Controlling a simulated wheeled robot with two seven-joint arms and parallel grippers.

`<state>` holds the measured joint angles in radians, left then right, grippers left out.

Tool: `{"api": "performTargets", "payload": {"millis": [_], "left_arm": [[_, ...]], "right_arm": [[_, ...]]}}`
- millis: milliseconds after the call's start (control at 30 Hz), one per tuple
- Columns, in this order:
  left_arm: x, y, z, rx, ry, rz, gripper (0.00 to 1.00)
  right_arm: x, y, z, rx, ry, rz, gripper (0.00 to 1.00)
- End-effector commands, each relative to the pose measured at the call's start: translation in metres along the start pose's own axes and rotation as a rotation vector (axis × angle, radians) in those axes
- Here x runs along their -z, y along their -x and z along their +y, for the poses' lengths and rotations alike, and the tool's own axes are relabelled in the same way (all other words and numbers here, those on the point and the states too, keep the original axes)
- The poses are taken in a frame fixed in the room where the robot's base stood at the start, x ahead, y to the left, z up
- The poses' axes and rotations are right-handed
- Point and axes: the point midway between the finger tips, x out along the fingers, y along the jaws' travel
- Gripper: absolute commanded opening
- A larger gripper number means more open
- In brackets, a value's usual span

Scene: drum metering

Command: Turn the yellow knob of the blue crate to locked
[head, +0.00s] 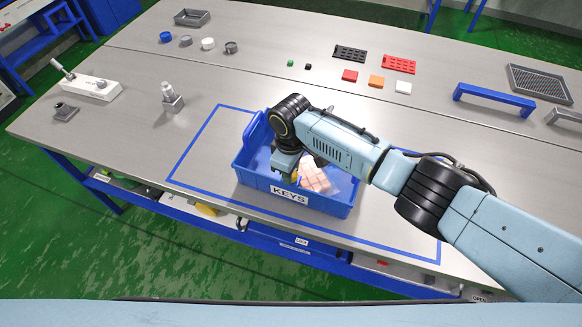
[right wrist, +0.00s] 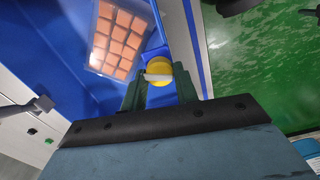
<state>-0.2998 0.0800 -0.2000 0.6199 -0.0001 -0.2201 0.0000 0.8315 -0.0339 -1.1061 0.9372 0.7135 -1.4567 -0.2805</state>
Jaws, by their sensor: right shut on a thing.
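The blue crate (head: 332,207) stands inside a blue taped outline on the grey table, with a KEYS label on its front wall. My left gripper is not in view.
A clear pack of orange blocks (right wrist: 118,40) lies in the crate and also shows in the head view (head: 314,179). A metal fitting (head: 172,99) stands on the table to the left. Red, orange and white blocks, trays and a blue handle (head: 494,97) lie farther back.

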Motion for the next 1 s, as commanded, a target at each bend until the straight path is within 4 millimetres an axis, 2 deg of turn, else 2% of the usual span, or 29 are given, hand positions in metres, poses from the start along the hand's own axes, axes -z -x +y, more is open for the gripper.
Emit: {"api": "performTargets", "payload": {"millis": [433, 1000], "left_arm": [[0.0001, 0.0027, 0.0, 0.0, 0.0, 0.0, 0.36], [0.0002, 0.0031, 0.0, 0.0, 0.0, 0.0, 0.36]], "right_arm": [[0.0018, 0.0015, -0.0004, -0.001, 0.29, 0.005, 0.07], [0.0019, 0.0014, -0.0009, -0.001, 0.363, 0.005, 0.07]]}}
